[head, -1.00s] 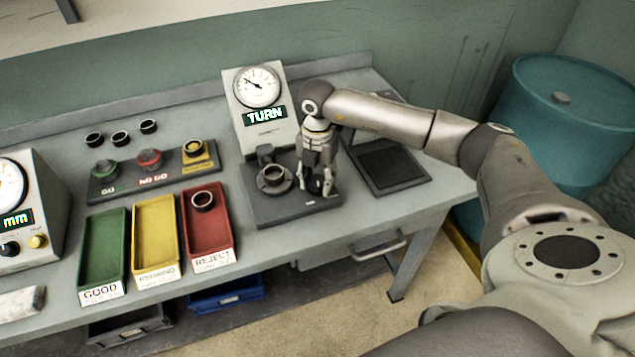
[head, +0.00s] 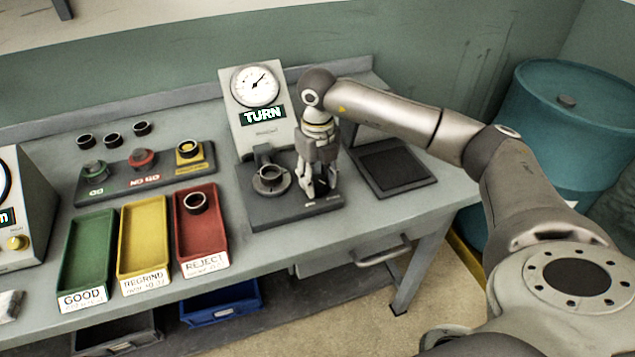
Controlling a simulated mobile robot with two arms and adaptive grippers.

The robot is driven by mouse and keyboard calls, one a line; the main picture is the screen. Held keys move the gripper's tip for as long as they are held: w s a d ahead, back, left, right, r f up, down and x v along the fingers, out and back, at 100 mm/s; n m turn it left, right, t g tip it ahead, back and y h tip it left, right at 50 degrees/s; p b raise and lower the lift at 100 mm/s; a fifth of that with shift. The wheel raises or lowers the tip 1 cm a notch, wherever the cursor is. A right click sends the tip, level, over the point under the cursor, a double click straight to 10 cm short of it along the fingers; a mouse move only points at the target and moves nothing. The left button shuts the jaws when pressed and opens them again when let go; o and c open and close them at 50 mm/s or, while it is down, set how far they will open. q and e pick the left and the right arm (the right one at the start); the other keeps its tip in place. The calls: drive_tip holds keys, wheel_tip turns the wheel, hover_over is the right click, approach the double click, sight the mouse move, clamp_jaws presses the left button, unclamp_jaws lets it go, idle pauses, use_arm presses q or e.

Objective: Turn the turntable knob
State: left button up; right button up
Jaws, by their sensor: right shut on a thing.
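The gauge stand (head: 252,115) has a round dial (head: 255,86) and a lit display reading TURN. Its dark base (head: 270,213) carries a small round turntable with a dark ring (head: 270,177) on it. My right gripper (head: 318,194) points down over the right part of this base, just right of the turntable. Its fingers are shut on the turntable knob, which they hide from view. The dial needle points to the upper right. My left gripper is out of view.
Green, yellow and red trays (head: 229,245) stand left of the base; the red one holds a ring (head: 195,202). A dark pad (head: 390,168) lies to the right, and a teal drum (head: 575,130) stands beyond the bench.

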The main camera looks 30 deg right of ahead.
sight(318, 180)
drive_tip(key=n+b, duration=0.2)
drive_tip(key=n, duration=0.2)
drive_tip(key=shift+n, duration=0.4)
idle(0.4)
drive_tip(key=o, duration=1)
drive_tip(key=shift+r, duration=0.1)
wheel_tip(318, 180, up, 12)
drive_tip(key=shift+f, duration=0.1)
